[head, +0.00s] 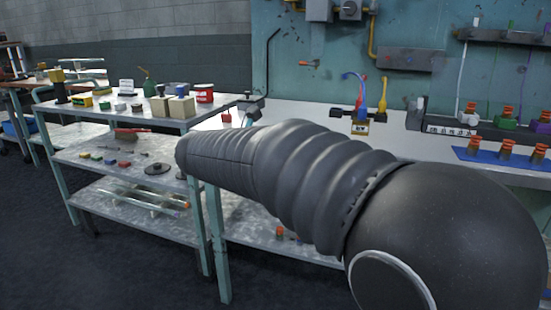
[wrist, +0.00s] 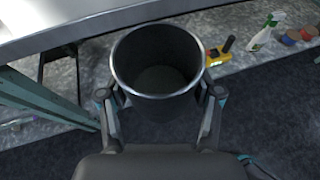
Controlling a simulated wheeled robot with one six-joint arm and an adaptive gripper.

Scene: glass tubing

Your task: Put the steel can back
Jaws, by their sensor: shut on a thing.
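The steel can (wrist: 158,102) shows in the wrist view as a dark, open-topped cylinder with a bright metal rim. I look down into it, and it looks empty inside. My gripper (wrist: 160,97) is shut on it, with one finger at each side of its wall. The can is held in front of a bench edge, with dark floor and a lower shelf showing around it. In the head view my arm covers the middle, and neither the gripper nor the can can be made out.
A light bench top (wrist: 110,14) and a green leg (wrist: 45,95) are close by at the left in the wrist view. A yellow tool (wrist: 220,52) and a spray bottle (wrist: 264,33) stand on the shelf at right. A crowded cart (head: 140,112) stands left in the head view.

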